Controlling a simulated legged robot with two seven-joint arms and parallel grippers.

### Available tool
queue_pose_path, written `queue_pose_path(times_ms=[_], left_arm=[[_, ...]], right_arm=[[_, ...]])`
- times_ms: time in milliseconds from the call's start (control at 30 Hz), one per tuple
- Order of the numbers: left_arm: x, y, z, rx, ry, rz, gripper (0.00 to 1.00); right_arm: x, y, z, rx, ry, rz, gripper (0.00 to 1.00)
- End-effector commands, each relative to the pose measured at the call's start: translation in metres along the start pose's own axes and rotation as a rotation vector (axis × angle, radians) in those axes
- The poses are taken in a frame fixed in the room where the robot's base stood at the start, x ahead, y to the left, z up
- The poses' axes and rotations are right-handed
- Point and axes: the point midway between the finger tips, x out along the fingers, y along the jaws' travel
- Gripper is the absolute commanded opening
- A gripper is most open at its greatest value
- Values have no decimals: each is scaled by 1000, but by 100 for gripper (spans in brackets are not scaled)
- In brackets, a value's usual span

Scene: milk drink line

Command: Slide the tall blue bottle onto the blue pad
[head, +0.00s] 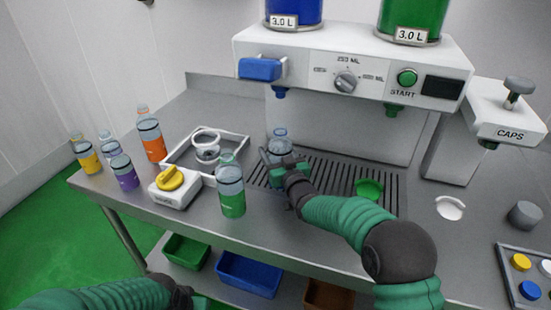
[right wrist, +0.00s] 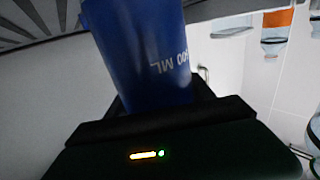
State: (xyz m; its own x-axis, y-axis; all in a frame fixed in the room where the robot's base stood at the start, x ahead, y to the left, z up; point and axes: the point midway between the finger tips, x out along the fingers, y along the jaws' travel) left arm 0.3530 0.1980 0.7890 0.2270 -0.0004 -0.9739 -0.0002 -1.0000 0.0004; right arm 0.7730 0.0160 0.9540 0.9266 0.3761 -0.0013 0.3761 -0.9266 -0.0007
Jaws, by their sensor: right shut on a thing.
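The tall blue bottle shows its clear top (head: 280,135) in the head view, upright over the slatted drip grille below the blue nozzle. My right gripper (head: 284,166) is shut around it and hides its lower part. In the right wrist view the bottle's blue label (right wrist: 140,50), marked 500 ML, fills the space between the jaws. No blue pad shows; the spot under the bottle is hidden by my gripper. My left gripper (head: 195,301) is partly in the head view at the bottom edge, low in front of the table; its jaws are not clear.
A green pad (head: 369,189) lies on the grille to the right. A green bottle (head: 231,190) stands close to my right gripper's left. The yellow-knob box (head: 172,188), white tray (head: 246,141) and orange bottle (head: 150,136) are farther left. The dispenser (head: 320,68) overhangs the grille.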

Motion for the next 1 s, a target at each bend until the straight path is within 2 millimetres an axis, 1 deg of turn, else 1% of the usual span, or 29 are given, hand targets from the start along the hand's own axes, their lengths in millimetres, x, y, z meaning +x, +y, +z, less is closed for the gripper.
queue_pose_path(times_ms=[100,200,567,800,900,1000], left_arm=[[2,0,0,0,0,0,36],[3,0,1,0,0,0,36],[3,0,1,0,0,0,36],[4,0,1,0,0,0,36],[4,0,1,0,0,0,36],[4,0,1,0,0,0,36]], right_arm=[[13,5,1,-1,1,0,23],[21,8,0,0,1,0,23],[25,10,0,-1,0,0,23],[48,19,0,-1,2,1,23],[52,20,0,-1,0,1,23],[52,21,-1,-1,0,1,23]])
